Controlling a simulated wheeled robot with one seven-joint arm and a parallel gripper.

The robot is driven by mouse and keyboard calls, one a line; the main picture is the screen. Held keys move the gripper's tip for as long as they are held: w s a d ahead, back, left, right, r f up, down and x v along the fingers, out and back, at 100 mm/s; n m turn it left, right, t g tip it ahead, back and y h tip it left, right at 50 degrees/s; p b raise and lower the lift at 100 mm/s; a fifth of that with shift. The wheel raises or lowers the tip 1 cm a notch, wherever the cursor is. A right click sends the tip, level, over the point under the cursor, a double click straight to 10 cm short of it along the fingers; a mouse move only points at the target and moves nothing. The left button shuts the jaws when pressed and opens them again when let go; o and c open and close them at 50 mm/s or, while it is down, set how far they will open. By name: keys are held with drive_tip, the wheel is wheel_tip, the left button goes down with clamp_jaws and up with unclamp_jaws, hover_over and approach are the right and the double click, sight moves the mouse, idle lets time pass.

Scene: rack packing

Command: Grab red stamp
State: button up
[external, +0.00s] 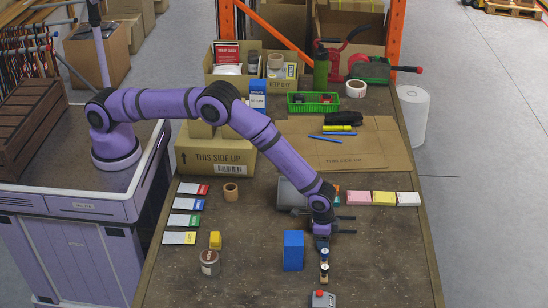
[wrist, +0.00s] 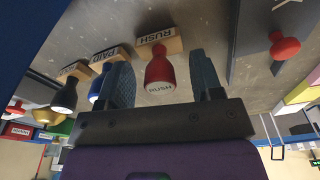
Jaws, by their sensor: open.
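The red stamp (wrist: 159,72) has a glossy red handle marked RUSH on its end and a wooden base labelled RUSH. In the wrist view it stands between the two dark fingers of my gripper (wrist: 163,62). The fingers are open, one on each side, with a visible gap to the handle. In the external view my gripper (external: 345,225) is low over the right part of the workbench. I cannot pick out the red stamp there. A blue-handled stamp (wrist: 96,86) labelled PAID and a black-handled stamp (wrist: 65,96) stand beside it in the wrist view.
A blue box (external: 293,251) stands left of the small stamp row (external: 324,265). A grey item with a red knob (external: 319,294) is at the front; a red knob (wrist: 285,46) also shows in the wrist view. Coloured note pads (external: 384,198) lie behind. The bench's front right is clear.

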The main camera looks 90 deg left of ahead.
drive_tip(key=c, duration=1)
drive_tip(key=shift+r, duration=0.1)
